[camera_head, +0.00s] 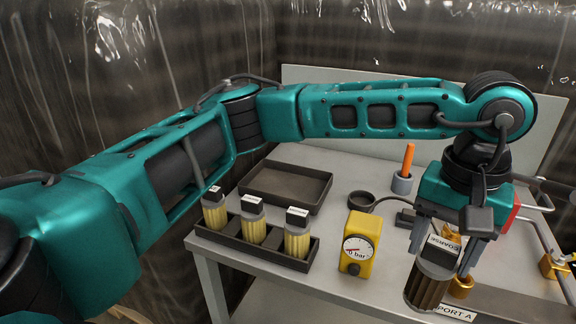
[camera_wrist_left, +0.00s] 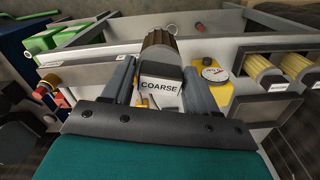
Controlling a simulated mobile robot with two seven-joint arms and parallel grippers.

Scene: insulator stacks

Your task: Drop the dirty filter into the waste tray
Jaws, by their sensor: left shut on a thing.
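The dirty filter (camera_head: 430,287) is a dark brown pleated cartridge with a dark cap labelled COARSE. My left gripper (camera_head: 443,250) is shut on its cap, at the right of the head view near the PORT A label. In the left wrist view the filter (camera_wrist_left: 158,42) sits between the two fingers (camera_wrist_left: 157,80), its pleated end pointing away. I cannot tell how far its lower end is from what lies below. The waste tray (camera_head: 285,187) is probably the shallow dark tray at the back left of the table; it is empty. My right gripper is not in view.
A dark rack (camera_head: 230,238) holds three clean yellow filters (camera_head: 254,225) in front of the tray. A yellow gauge box (camera_head: 357,247), a black ring (camera_head: 361,200) and a grey cup with an orange stick (camera_head: 402,183) stand between the tray and my gripper.

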